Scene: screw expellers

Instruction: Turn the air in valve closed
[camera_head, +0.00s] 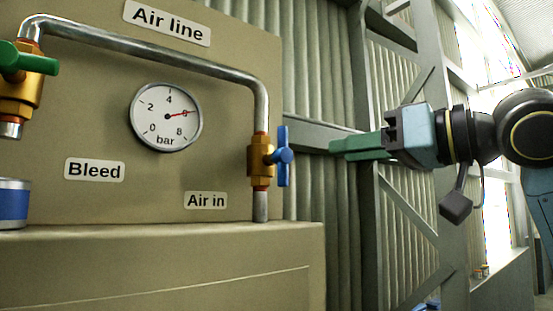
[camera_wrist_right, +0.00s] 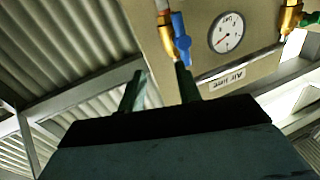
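The air in valve is a brass body (camera_head: 260,161) on the vertical pipe at the right edge of the panel, above the "Air in" label (camera_head: 206,200). Its blue handle (camera_head: 283,157) stands upright, along the pipe; the handle also shows in the right wrist view (camera_wrist_right: 181,36). My right gripper (camera_head: 334,146) is to the right of the handle, fingers pointing at it, with a visible gap between. In the right wrist view its two fingers (camera_wrist_right: 160,76) are apart with nothing between them. One fingertip there overlaps the handle's end in the picture. My left gripper is out of view.
A gauge (camera_head: 166,117) reads about 6 bar. A bleed valve with a green handle (camera_head: 28,62) is at the far left, above a blue-banded can (camera_head: 13,204). A curved metal pipe (camera_head: 150,45) joins both valves. A ledge (camera_head: 160,260) juts below the panel.

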